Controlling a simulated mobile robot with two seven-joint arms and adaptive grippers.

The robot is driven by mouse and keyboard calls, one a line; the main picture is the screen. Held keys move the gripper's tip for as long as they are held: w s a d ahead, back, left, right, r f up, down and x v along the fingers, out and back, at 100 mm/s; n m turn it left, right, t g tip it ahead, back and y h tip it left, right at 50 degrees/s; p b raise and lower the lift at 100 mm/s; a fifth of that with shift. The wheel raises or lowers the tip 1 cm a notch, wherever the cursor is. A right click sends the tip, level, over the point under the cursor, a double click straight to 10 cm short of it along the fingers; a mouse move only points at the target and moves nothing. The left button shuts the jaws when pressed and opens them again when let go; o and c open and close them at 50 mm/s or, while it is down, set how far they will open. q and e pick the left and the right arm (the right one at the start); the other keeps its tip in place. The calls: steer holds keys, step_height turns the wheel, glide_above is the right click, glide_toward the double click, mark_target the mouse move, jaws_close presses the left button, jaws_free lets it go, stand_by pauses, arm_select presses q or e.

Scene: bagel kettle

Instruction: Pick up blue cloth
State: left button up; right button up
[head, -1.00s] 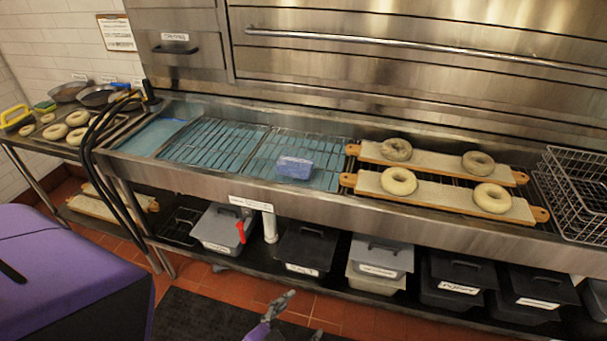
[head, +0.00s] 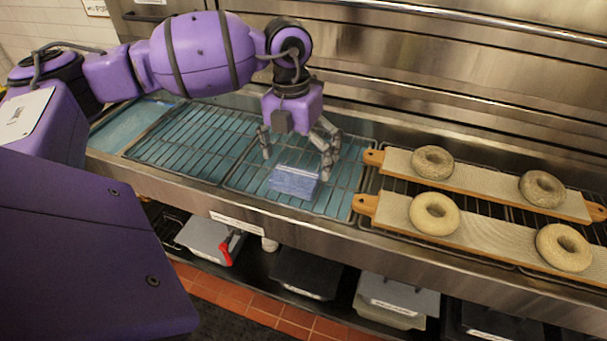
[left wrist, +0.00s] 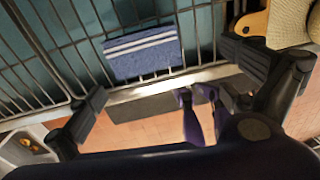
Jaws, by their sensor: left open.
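The blue cloth (head: 294,182) lies folded on a wire rack over the blue water of the steel trough in the head view. It also shows in the left wrist view, with two white stripes (left wrist: 142,52). My left gripper (head: 296,158) is open above and just behind the cloth, with its fingers spread to either side and apart from it. In the left wrist view the open left gripper (left wrist: 165,92) has a finger on each side of the picture, with nothing between them. My right gripper cannot be made out in the head view.
Two wooden boards (head: 480,217) with bagels (head: 434,213) lie on the rack right of the cloth. The trough's steel front edge (head: 250,207) runs before the cloth. Lidded bins (head: 396,296) stand on the shelf below. The rack (head: 190,140) left of the cloth is clear.

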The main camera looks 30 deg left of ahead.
mark_target(294, 176)
arm_select(q)
steer(key=shift+w+a+r+y, duration=0.15)
steer(key=shift+w+a+y, duration=0.1)
steer(key=shift+a, duration=0.25)
steer(key=shift+w+a+r+y, duration=0.15)
steer(key=shift+w+a, duration=0.1)
steer(key=shift+a, duration=0.25)
steer(key=shift+w+a+f, duration=0.1)
steer(key=shift+a+f, duration=0.1)
steer(key=shift+a, duration=0.05)
steer(key=shift+s+d+f, duration=0.1)
steer(key=shift+s+f, duration=0.15)
steer(key=shift+f, duration=0.8)
steer(key=f, duration=0.2)
steer(key=f+p, duration=0.1)
steer(key=f, duration=0.1)
steer(key=shift+w+d+f, duration=0.15)
steer(key=shift+d+f, duration=0.05)
steer(key=shift+f, duration=0.15)
steer(key=c, duration=1)
